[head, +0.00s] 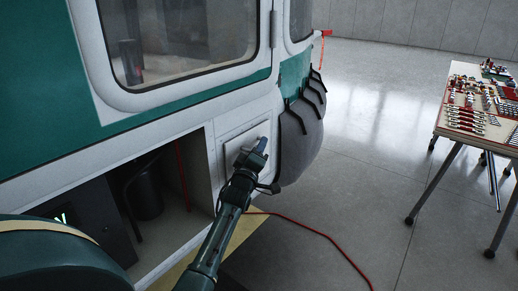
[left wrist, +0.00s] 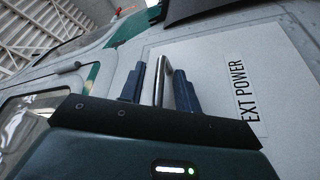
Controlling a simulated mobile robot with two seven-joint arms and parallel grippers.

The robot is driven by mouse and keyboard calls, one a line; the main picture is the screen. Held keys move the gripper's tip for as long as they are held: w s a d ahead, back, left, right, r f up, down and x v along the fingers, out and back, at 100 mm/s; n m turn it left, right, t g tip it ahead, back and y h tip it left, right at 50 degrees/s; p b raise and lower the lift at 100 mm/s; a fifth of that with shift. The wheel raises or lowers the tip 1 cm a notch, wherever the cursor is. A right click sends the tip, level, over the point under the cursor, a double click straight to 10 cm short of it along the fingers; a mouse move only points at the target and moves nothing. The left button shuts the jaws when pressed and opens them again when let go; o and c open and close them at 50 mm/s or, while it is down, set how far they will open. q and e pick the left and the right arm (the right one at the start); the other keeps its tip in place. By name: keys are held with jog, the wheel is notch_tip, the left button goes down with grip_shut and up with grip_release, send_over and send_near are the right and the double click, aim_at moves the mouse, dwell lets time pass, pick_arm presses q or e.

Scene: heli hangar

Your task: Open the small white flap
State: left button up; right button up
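The small white flap (head: 232,150) is a square panel low on the helicopter's side, right of the open bay. It looks closed and flush. In the left wrist view the flap (left wrist: 215,62) carries the label "EXT POWER" and a metal bar handle (left wrist: 166,72). My left gripper (head: 258,150) is in front of the flap and hides part of it. In the left wrist view, the fingers of my left gripper (left wrist: 160,90) stand apart, one on each side of the handle. A gap shows beside the left finger; contact on the right is unclear. My right gripper is not in view.
The helicopter's open bay (head: 155,205) holds a dark cylinder (head: 146,193). Dark bent bars (head: 306,100) stick out from the rounded nose part. A red cable (head: 320,233) lies on the floor.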

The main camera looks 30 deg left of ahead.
pick_arm(q)
jog(key=shift+w, duration=0.1)
jog(key=shift+c, duration=0.3)
grip_shut()
